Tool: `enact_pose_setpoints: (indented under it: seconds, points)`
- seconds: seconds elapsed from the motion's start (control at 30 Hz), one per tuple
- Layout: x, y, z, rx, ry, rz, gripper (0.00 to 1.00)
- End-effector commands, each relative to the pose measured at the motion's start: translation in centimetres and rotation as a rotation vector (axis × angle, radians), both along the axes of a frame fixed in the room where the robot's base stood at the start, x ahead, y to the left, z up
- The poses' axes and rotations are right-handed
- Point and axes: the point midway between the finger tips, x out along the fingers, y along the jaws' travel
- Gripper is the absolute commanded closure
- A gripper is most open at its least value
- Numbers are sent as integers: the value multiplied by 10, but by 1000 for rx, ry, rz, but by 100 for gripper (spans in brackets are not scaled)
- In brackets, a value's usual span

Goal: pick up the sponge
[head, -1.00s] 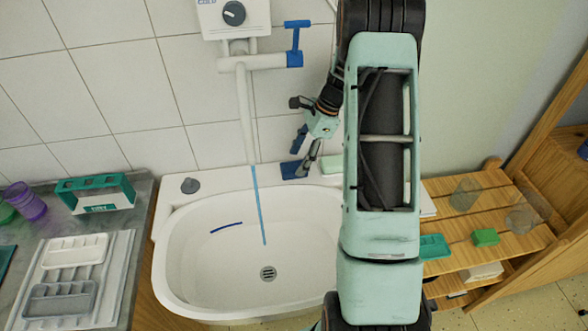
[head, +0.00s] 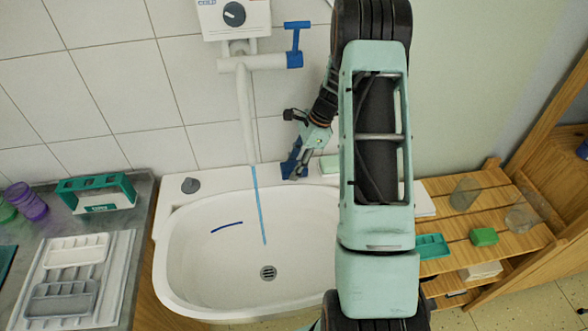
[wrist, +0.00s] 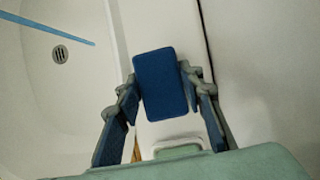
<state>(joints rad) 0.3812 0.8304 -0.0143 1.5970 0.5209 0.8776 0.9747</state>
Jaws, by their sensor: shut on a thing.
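The sponge is a dark blue rectangular block (wrist: 162,85) at the back right rim of the white sink (head: 180,235). In the wrist view it sits between the two fingers of my gripper (head: 296,166), which are shut on its sides. In the head view my gripper points down at the rim, and its fingers and blue pads blend with the sponge, so the contact is hard to make out there. I cannot tell whether the sponge still touches the rim.
A pale green bar in a white dish (head: 329,165) is just right of my gripper. A blue-handled tap (head: 295,59) and a pipe (head: 245,115) are at the wall. A grey stopper (head: 190,185) lies on the rim. A wooden shelf (head: 460,222) holds glasses and a green block (head: 484,236).

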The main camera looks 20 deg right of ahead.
Motion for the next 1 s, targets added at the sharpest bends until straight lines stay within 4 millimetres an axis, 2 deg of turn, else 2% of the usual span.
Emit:
enact_pose_setpoints:
  seconds: [0.27, 0.37, 0.5, 0.57, 0.8, 1.0]
  points:
    - [0, 0, 5, 0, -1, 0, 77]
    - [1, 0, 14, -1, -2, 0, 77]
    - [-2, -1, 36, -3, -3, 1, 77]
    - [-10, -2, 44, -2, -3, 0, 77]
    - [-50, -10, 92, -2, -4, -2, 77]
    - [-94, -17, 110, 0, -2, -2, 77]
